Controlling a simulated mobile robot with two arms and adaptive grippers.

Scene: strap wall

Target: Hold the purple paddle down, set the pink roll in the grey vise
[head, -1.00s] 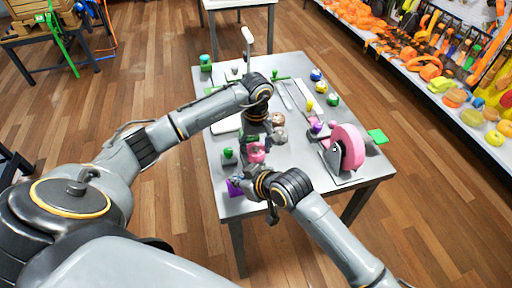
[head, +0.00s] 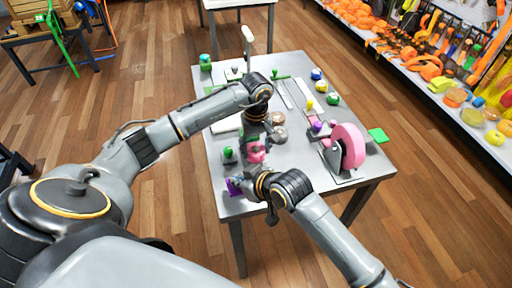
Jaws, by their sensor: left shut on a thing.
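My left gripper (head: 255,143) is shut on the small pink roll (head: 257,154) and holds it over the near left part of the grey table. My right gripper (head: 240,184) is low at the table's near left corner, at the purple paddle (head: 232,188). It covers part of the paddle, and its fingers are too small to tell open from shut. I cannot tell whether it presses the paddle. I cannot make out the grey vise; my grippers may hide it.
A large pink wheel (head: 349,146) on a stand is at the table's right. A green knob (head: 228,152) stands left of the pink roll. Several coloured knobs are farther back. A white-topped post (head: 248,37) rises at the far edge. A shelf of orange goods is at right.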

